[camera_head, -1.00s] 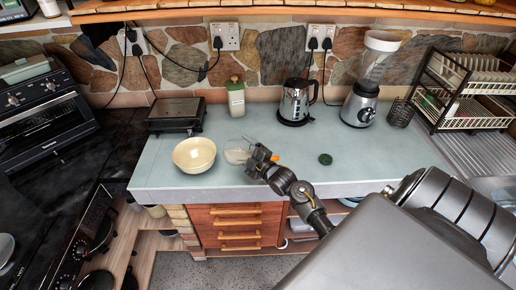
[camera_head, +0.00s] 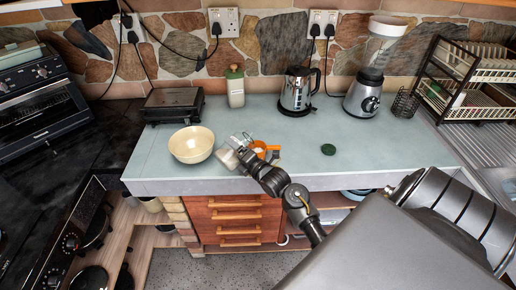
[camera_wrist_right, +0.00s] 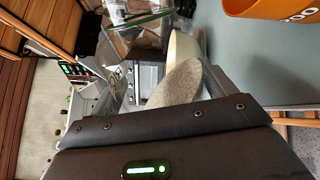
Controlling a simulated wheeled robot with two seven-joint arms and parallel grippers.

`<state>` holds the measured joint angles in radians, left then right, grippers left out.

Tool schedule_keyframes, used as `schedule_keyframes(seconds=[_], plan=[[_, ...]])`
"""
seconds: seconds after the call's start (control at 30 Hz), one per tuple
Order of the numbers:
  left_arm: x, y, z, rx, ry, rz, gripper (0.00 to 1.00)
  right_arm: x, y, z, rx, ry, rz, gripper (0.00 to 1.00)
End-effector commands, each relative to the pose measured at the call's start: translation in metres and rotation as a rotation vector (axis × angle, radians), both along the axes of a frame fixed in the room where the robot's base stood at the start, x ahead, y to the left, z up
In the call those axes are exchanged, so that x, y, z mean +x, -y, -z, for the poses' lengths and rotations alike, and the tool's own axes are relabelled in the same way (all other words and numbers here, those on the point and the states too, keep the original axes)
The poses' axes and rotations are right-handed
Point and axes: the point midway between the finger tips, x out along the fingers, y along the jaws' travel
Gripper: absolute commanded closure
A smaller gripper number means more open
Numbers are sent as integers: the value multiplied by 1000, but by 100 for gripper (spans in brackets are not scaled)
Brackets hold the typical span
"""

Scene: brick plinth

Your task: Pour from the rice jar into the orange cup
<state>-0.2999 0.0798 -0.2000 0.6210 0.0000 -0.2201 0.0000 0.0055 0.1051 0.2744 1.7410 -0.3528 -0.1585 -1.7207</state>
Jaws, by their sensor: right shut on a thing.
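The rice jar (camera_head: 228,158) is clear glass with pale rice inside. It is in my right gripper (camera_head: 243,146), just right of the cream bowl. In the right wrist view the jar (camera_wrist_right: 180,85) fills the space ahead of the gripper, and its rice lies at a slant. The right gripper is shut on it. The orange cup (camera_head: 264,148) stands on the counter just right of the gripper, partly hidden by it. Its lower side also shows at the top right of the right wrist view (camera_wrist_right: 272,8). My left gripper is not in view.
The cream bowl (camera_head: 191,146) stands close to the jar's left. A green lid (camera_head: 328,149) lies to the right. A green-topped canister (camera_head: 235,88), a kettle (camera_head: 297,92) and a blender (camera_head: 364,95) line the back. The grey-blue counter (camera_head: 290,170) is clear towards the front right.

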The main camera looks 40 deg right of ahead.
Motion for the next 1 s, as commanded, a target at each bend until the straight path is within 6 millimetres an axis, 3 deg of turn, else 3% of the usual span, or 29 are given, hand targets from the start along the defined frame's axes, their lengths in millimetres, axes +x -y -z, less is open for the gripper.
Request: schedule_keyframes(seconds=[0.03,0.23,0.37,0.43,0.57,0.7,1.0], plan=[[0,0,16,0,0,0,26,0,0,11,-56,9,-1,61],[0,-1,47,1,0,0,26,1,5,29,-302,27,-1,61],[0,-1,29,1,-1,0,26,1,10,-1,-458,41,0,61],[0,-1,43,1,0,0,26,1,11,6,-582,48,-2,61],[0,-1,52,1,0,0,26,1,3,6,-777,62,-2,61],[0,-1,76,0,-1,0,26,0,-2,28,-917,72,0,61],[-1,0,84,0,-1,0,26,0,-9,30,-1185,92,2,61]])
